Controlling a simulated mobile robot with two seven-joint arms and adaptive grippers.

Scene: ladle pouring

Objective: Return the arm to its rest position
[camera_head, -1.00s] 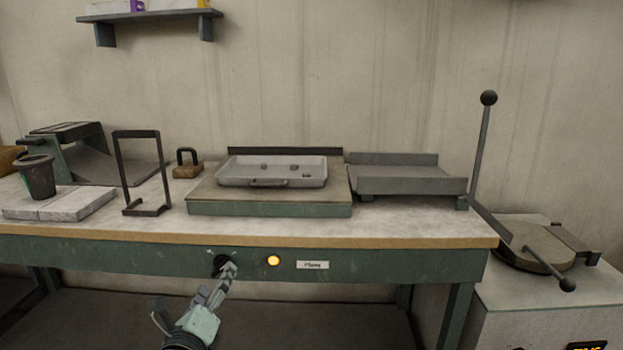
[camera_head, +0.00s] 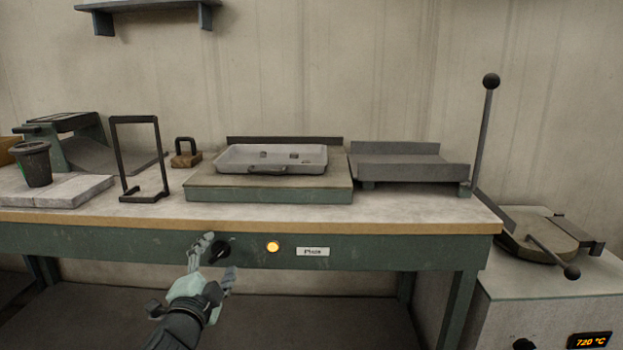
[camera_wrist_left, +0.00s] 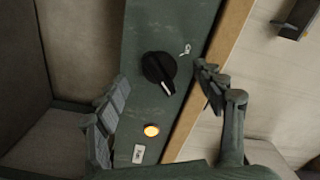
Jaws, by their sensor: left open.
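In the left wrist view the two fingers (camera_wrist_left: 165,110) stand apart on either side of the knob (camera_wrist_left: 159,68), which has a white pointer mark. The fingers look clear of the knob. An orange lamp (camera_head: 273,247) glows to the right of the knob, and it also shows in the left wrist view (camera_wrist_left: 151,131). My right gripper is not in view.
The bench top (camera_head: 400,213) carries a grey tray (camera_head: 232,166) on a plate, a black frame (camera_head: 123,160), a dark cup (camera_head: 37,168) and a grey stand (camera_head: 410,170). A furnace with a tall lever (camera_head: 483,130) and a 720 °C display (camera_head: 590,340) stands right.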

